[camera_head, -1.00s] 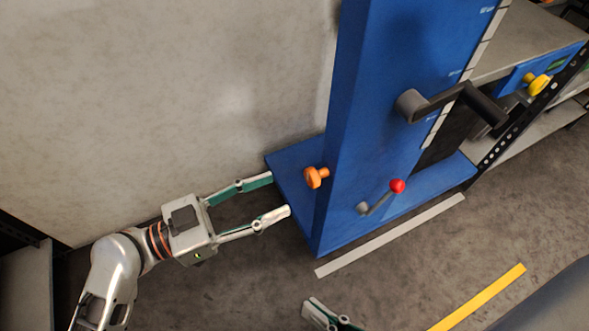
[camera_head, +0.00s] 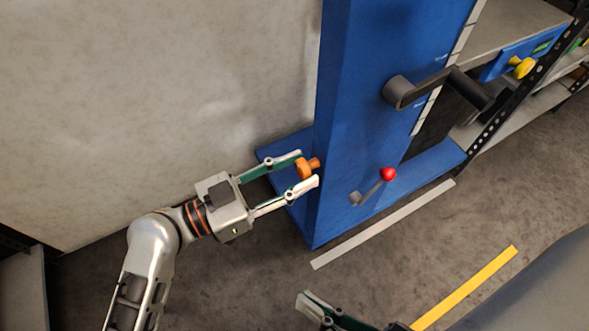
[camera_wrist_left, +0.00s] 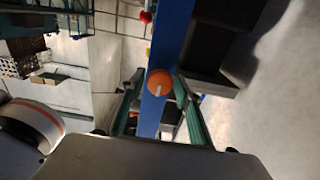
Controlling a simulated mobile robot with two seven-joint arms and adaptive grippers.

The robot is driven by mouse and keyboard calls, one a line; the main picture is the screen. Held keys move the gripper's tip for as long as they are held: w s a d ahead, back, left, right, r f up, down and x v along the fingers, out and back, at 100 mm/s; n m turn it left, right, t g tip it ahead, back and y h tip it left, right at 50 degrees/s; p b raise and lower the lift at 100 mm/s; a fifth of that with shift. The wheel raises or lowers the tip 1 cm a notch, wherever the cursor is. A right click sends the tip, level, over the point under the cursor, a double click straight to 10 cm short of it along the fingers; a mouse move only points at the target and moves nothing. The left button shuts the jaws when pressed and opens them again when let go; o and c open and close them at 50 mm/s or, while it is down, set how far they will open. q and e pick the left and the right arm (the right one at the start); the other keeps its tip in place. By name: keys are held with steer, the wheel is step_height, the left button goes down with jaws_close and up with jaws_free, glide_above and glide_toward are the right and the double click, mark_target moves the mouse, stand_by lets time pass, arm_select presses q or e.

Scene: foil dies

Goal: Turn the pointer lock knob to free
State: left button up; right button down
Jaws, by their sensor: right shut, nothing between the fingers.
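The orange knob (camera_head: 305,168) sits on the left side face of the blue machine column (camera_head: 345,100). My left gripper (camera_head: 309,168) is open, with one finger on each side of the knob. In the left wrist view the knob (camera_wrist_left: 160,82) shows a pale pointer line and lies between the two fingertips (camera_wrist_left: 158,76). Whether a finger touches it I cannot tell. My right gripper (camera_head: 308,304) is shut and empty at the bottom of the head view, its arm mostly out of frame.
A grey crank handle (camera_head: 435,85) and a small lever with a red ball (camera_head: 388,174) stick out from the column's front. A grey strip (camera_head: 385,224) and a yellow strip (camera_head: 465,287) lie on the floor. A yellow knob (camera_head: 521,67) is on a shelf unit at right.

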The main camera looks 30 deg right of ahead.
arm_select(q)
steer(key=c, duration=0.5)
steer(key=shift+n, duration=0.3)
steer(key=shift+c, duration=0.2)
steer(key=n, duration=1.1)
steer(key=shift+r+n, duration=0.15)
steer(key=shift+n, duration=0.15)
steer(key=n, duration=0.2)
steer(key=shift+n+p, duration=0.3)
steer(key=shift+p, duration=0.05)
steer(key=shift+s+n, duration=0.1)
steer(key=shift+n, duration=1.4)
arm_select(e)
steer(key=shift+w+d+r+n, duration=0.1)
steer(key=shift+w+d+n, duration=0.1)
steer(key=shift+d+n, duration=0.45)
